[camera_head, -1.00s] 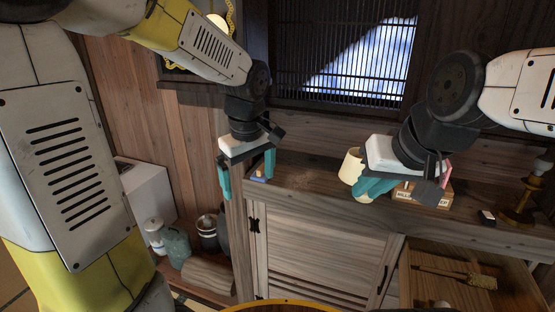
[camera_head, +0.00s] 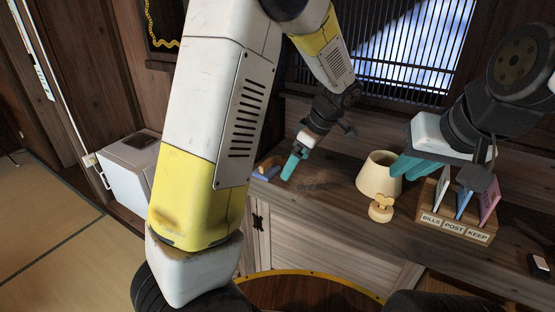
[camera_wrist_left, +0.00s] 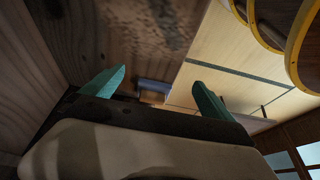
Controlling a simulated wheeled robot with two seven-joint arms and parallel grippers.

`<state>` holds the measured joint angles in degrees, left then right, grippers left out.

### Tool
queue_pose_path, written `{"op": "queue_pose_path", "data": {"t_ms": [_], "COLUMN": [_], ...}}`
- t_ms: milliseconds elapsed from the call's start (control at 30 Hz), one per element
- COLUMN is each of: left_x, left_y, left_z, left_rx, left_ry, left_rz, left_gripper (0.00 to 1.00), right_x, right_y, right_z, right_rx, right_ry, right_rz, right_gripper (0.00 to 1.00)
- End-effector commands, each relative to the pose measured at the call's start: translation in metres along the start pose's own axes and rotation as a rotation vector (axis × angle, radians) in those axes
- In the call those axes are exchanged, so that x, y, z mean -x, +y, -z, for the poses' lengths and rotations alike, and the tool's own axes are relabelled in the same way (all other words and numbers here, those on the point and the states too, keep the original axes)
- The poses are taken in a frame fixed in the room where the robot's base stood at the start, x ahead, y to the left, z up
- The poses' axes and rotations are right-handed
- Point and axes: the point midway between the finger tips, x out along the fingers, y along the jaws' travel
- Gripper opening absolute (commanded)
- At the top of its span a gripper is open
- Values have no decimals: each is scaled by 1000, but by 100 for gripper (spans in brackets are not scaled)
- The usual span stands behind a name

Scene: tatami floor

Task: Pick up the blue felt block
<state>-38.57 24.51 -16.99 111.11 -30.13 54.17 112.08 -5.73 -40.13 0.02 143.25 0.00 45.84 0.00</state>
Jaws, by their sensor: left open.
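The blue felt block (camera_head: 265,173) lies on the wooden counter (camera_head: 330,205) near its left end, with a brown part against it. In the left wrist view a small blue-grey and tan thing (camera_wrist_left: 154,88), likely this block, shows between and beyond the fingertips. My left gripper (camera_head: 294,165) is just right of the block in the head view, fingers pointing down. Its two teal fingers stand apart with nothing between them in the left wrist view (camera_wrist_left: 156,92). My right gripper (camera_head: 412,165) hangs over the counter by the beige cup; its fingers overlap, so their gap is unclear.
A beige cup (camera_head: 380,176) and a small wooden figure-like piece (camera_head: 381,208) stand right of my left gripper. A letter holder (camera_head: 455,225) marked BILLS, POST, KEEP is farther right. A slatted window (camera_head: 400,60) is behind. A white box (camera_head: 128,170) stands at left.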

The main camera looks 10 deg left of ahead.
Motion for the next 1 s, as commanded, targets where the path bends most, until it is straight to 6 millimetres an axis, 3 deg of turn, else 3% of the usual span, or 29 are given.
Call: {"op": "queue_pose_path", "data": {"t_ms": [100,333,600,800,1000], "left_x": [-11,-26,-34,-68,-83], "left_y": [-1,0,0,-1,0], "left_z": [26,61,81,80,80], "left_rx": [4,1,2,-2,-2], "left_ry": [0,-1,-1,-1,-1], "left_rz": [2,1,0,3,0], "left_gripper": [98,98,98,98,98], "right_x": [0,0,0,0,0], "right_y": [0,0,0,0,0], "right_z": [0,0,0,0,0], "right_rx": [0,0,0,0,0], "right_ry": [0,0,0,0,0], "right_rz": [0,0,0,0,0], "right_gripper": [18,18,18,18,18]}}
